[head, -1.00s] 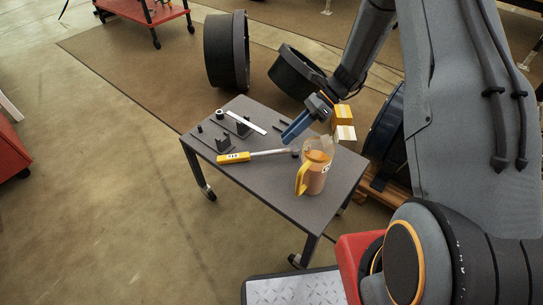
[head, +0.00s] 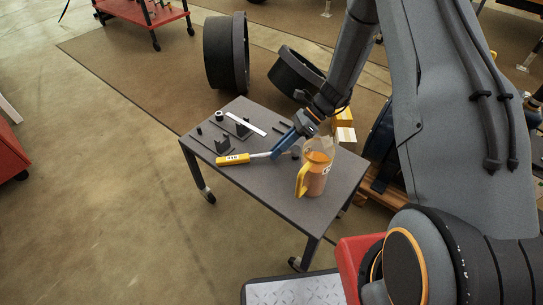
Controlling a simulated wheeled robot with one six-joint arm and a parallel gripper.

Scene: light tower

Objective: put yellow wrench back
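The yellow wrench (head: 234,159) has a yellow handle and a grey shaft. It lies on the dark grey cart top (head: 322,213) in the head view, handle to the left. My gripper (head: 275,154), with blue fingers, is down at the right part of the shaft, close to the tabletop. The fingers hide that part of the shaft. I cannot tell whether they are open around it or shut on it. The wrench's handle seems to rest on the cart top.
A jug with a yellow handle (head: 315,177) stands close to the right of my gripper. Small dark holders (head: 223,145) and a light flat bar (head: 246,124) are behind the wrench. Yellow and white boxes (head: 344,125) are beyond the cart's right side.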

